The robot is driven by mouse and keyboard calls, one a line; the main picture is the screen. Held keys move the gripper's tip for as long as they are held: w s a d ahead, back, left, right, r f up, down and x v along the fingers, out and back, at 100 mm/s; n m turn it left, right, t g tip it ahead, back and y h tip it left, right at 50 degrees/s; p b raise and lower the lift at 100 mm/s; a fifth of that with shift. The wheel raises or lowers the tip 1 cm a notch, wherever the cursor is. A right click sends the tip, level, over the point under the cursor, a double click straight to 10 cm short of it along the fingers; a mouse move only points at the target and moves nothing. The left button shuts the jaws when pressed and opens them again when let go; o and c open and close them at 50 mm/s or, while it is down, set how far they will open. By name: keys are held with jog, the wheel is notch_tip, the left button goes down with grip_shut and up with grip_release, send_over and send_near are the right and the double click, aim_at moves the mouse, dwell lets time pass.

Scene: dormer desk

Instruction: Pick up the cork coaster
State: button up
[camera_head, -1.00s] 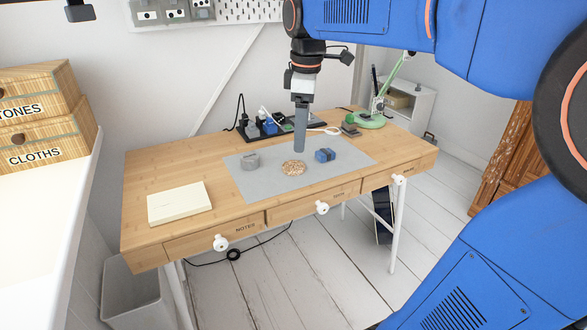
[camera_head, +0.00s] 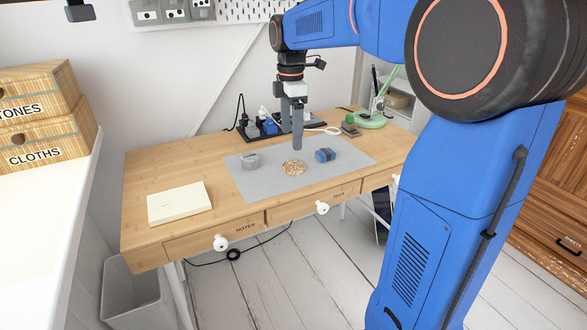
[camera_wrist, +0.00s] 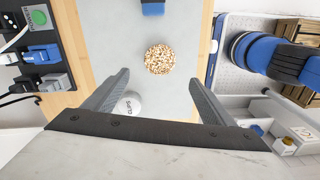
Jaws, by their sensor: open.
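The cork coaster (camera_head: 293,167) is a round, speckled brown disc lying flat on the grey mat (camera_head: 252,186) on the desk. It also shows in the wrist view (camera_wrist: 159,59), beyond the fingertips and between their lines. My gripper (camera_head: 297,146) is above the mat, just behind the coaster in the head view, pointing down. In the wrist view its two fingers (camera_wrist: 158,84) are spread wide with nothing held between them. The coaster is in full view in both cameras.
A grey round tin (camera_head: 250,160), lettered "CLIPS" in the wrist view (camera_wrist: 130,103), stands left of the coaster. A blue object (camera_head: 325,155) lies to its right. A cream pad (camera_head: 179,203) is at the desk's left. A power strip and a green lamp (camera_head: 370,119) stand behind.

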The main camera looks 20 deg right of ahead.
send_over(293, 165)
jog(key=f, duration=0.4)
jog(key=shift+s+a+f, duration=0.15)
jog(key=shift+a+f, duration=0.15)
jog(key=shift+f, duration=0.1)
jog(key=shift+d+f, duration=0.15)
jog(key=shift+f, duration=1.15)
jog(key=shift+d+f, duration=0.15)
jog(key=shift+f, duration=1.15)
jog(key=shift+c, duration=0.3)
jog(key=c, duration=1)
